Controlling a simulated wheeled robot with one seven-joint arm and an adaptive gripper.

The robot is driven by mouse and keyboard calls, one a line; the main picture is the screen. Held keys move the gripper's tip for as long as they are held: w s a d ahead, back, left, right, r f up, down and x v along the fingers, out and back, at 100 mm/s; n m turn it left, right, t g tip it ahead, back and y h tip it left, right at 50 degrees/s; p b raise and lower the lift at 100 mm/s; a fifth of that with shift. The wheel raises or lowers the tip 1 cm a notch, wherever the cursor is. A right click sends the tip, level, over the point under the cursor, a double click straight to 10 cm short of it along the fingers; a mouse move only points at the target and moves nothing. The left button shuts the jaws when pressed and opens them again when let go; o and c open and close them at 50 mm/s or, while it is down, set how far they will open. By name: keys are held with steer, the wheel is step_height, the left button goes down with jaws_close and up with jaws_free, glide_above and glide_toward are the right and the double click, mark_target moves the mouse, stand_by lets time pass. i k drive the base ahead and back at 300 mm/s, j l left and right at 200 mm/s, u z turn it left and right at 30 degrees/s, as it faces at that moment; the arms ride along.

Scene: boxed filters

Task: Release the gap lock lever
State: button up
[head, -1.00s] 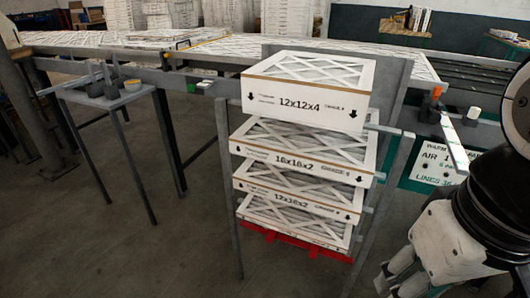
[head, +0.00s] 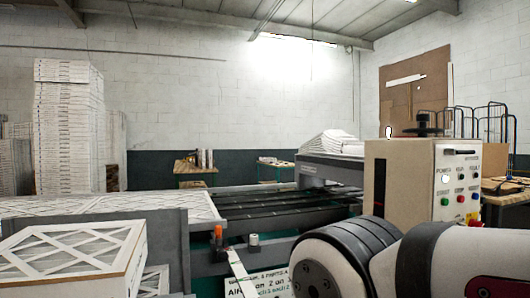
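A small orange-topped piece (head: 218,236) stands at the near edge of the conveyor, left of the picture's middle.
Boxed filters (head: 75,270) are stacked at the lower left. The dark conveyor (head: 285,208) runs behind the pale bar. A beige control box (head: 412,185) with coloured buttons stands at right, behind my arm. A sign (head: 262,285) hangs low, partly covered.

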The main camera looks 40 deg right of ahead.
mark_target(447, 151)
steer(key=z, duration=1.75)
